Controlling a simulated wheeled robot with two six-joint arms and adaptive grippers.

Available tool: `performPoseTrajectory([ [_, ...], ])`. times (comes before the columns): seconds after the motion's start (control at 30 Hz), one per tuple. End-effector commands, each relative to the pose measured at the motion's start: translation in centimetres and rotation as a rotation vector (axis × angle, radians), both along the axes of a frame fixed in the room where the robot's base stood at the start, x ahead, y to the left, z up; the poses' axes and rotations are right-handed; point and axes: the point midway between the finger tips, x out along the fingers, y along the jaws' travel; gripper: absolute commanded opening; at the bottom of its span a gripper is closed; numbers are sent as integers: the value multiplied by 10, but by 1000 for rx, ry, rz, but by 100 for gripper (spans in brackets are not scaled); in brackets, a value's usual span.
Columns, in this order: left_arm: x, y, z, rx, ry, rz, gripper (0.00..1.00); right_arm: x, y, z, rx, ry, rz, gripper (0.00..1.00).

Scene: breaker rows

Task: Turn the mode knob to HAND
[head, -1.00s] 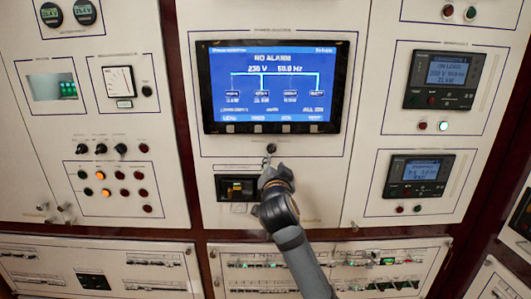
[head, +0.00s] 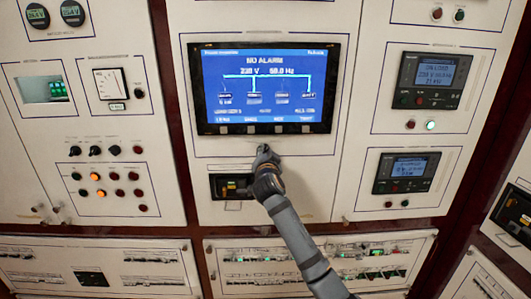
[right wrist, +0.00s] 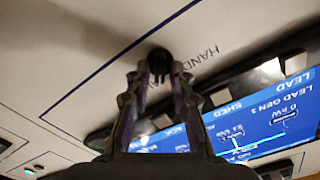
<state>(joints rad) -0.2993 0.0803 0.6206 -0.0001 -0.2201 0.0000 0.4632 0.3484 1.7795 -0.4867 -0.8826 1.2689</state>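The mode knob (right wrist: 159,62) is a small black knob on the pale panel, with the printed word HAND (right wrist: 198,57) beside it, upside down in the right wrist view. My right gripper (right wrist: 157,72) points at the knob with its two fingers apart and the knob between or just beyond the fingertips. I see small gaps beside the knob and cannot tell whether a finger touches it. In the head view my right gripper (head: 264,151) is just below the big screen and hides the knob. My left gripper is not in view.
The blue screen (head: 263,88) showing NO ALARM is just above my right gripper. A dark socket box (head: 231,186) is at its lower left. Smaller knobs and lamps (head: 101,177) are on the left panel, and two controllers (head: 430,80) are on the right.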

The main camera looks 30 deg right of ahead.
Motion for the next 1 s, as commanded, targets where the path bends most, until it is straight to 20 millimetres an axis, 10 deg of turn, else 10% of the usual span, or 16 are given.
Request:
performPoseTrajectory([
  [1.0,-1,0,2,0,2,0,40,1,1,0,-309,192,0,0],
])
